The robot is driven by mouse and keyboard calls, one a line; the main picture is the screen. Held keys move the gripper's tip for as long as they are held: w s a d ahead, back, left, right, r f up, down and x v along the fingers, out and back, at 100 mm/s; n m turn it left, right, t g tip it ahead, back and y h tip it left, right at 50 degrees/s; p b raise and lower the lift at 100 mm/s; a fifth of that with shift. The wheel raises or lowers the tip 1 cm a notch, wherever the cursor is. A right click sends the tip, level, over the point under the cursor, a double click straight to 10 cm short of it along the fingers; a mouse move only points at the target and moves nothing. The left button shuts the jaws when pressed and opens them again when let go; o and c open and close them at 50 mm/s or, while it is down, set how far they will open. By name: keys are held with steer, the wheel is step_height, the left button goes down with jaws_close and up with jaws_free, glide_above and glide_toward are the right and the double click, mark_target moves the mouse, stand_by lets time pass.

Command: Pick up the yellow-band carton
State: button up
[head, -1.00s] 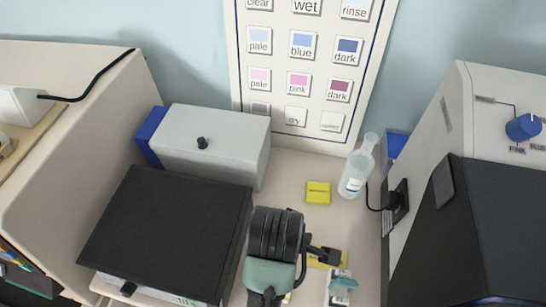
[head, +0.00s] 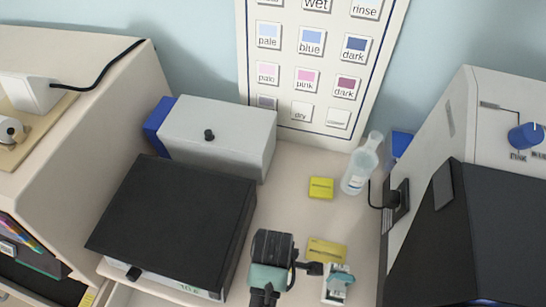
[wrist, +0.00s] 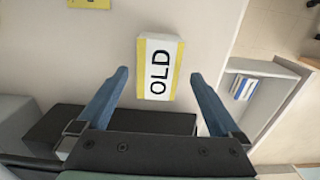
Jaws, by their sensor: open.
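The yellow-band carton (wrist: 152,40) is white with yellow bands along its sides and the black word OLD on its face. In the wrist view it lies ahead, between my two blue fingers. My gripper (wrist: 160,74) is open, with a gap between each finger and the carton, and holds nothing. In the head view my arm shows at bottom centre; the fingers are hidden and I cannot make out the carton there.
A yellow block (head: 321,188) and a flat yellow item (head: 327,251) lie on the bench near a clear bottle (head: 360,169). A black-topped box (head: 175,225) and grey box (head: 220,130) stand left.

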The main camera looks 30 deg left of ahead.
steer(key=shift+w+f, duration=0.1)
steer(key=shift+f, duration=1.4)
steer(key=c, duration=1.4)
